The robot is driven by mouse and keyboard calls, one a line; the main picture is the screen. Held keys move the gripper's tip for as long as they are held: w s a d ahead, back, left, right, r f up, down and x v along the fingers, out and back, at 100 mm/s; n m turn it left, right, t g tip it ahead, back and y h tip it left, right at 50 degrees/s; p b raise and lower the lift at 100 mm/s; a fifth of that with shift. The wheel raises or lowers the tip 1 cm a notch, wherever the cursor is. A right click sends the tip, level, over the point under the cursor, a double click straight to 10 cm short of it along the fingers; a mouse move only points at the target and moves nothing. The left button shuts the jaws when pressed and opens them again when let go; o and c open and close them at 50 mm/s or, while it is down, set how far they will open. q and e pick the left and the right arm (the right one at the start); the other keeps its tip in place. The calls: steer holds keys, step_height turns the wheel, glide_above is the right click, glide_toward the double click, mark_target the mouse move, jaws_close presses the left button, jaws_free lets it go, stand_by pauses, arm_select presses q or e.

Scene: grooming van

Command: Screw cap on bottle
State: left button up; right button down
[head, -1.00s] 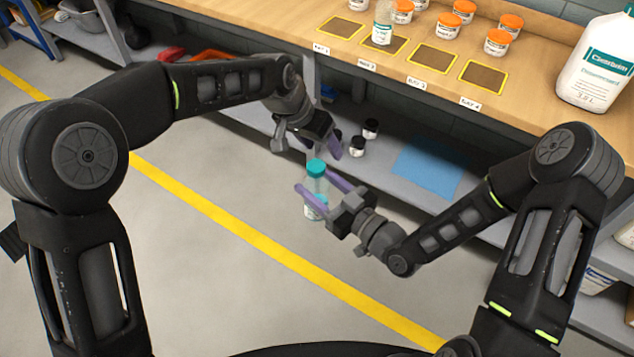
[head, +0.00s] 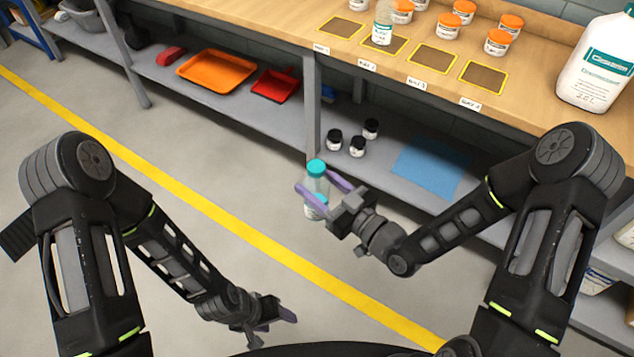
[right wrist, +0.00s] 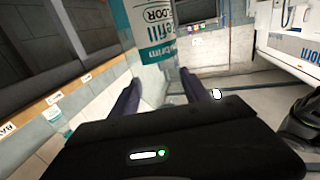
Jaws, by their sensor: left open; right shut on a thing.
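A clear bottle (head: 319,187) with a teal-and-white label is held upright above the floor in front of the bench. A teal cap (head: 316,167) sits on its top; how tightly it is screwed cannot be told. My right gripper (head: 315,181) is shut on the bottle, with its purple fingers on either side of the body. In the right wrist view the bottle's label (right wrist: 156,25) shows between the fingers, with the top out of frame. My left gripper (head: 273,326) is open and empty, low in the head view and well apart from the bottle.
The wooden bench (head: 540,80) carries yellow-edged bay mats, another bottle (head: 383,25), orange-lidded jars and a large white jug (head: 597,65). The lower shelf holds black-capped jars (head: 357,146), a blue sheet (head: 430,168) and an orange tray (head: 216,71). Floor left of the bottle is clear.

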stand_by(0.3)
steer(key=w+d+r+m+t+h, duration=0.2)
steer(key=w+d+r+m+h, duration=0.1)
steer(key=d, duration=0.4)
steer(key=w+d+r+m+t+h, duration=0.2)
steer(key=w+d+r+m+h, duration=0.1)
steer(key=w+d+m+h, duration=0.2)
steer(key=w+d+h, duration=0.2)
steer(key=d+h, duration=0.1)
steer(key=shift+w+d+r+h, duration=0.25)
steer(key=shift+w+r+h, duration=0.05)
steer(key=shift+r, duration=0.1)
